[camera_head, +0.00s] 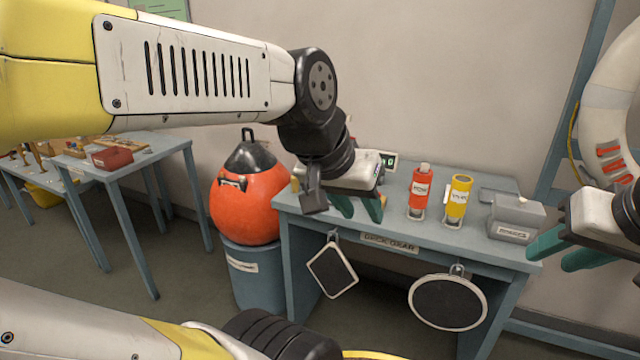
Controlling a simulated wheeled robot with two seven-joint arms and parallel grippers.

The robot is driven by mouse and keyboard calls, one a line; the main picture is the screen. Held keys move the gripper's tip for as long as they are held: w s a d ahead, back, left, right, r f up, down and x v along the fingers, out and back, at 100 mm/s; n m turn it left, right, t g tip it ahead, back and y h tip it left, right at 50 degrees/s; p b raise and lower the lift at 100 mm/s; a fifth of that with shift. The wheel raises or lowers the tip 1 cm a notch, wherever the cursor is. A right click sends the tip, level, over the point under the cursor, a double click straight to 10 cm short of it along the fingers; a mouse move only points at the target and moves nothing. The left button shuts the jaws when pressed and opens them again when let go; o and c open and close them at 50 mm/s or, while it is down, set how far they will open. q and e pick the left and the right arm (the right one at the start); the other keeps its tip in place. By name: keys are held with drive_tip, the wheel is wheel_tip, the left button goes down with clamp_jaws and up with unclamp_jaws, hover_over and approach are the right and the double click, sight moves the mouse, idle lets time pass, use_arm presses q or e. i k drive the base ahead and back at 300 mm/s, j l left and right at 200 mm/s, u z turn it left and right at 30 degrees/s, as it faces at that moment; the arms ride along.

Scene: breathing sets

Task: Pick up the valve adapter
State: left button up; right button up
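I cannot make out a valve adapter for certain in the head view. My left gripper (360,212) hangs over the left part of the blue-grey table (400,229), its two teal fingers apart and nothing visible between them. The gripper and arm hide part of the tabletop behind them, where a small tan item (297,181) partly shows. My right gripper (552,257) is at the right edge of the view, beside the table's right end. Its teal fingers are apart and look empty.
On the table stand a red cylinder (419,190), a yellow cylinder (458,200), a grey box (515,219) and a green-lit display (389,160). An orange buoy (245,200) sits on a blue drum (257,272). Another table (160,152) at left bears a red box (112,158) and small brass-coloured items.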

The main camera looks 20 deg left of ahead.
sight(295, 183)
drive_tip(key=i+j+u, duration=0.4)
drive_tip(key=j, duration=0.15)
drive_tip(key=i+j+u, duration=0.75)
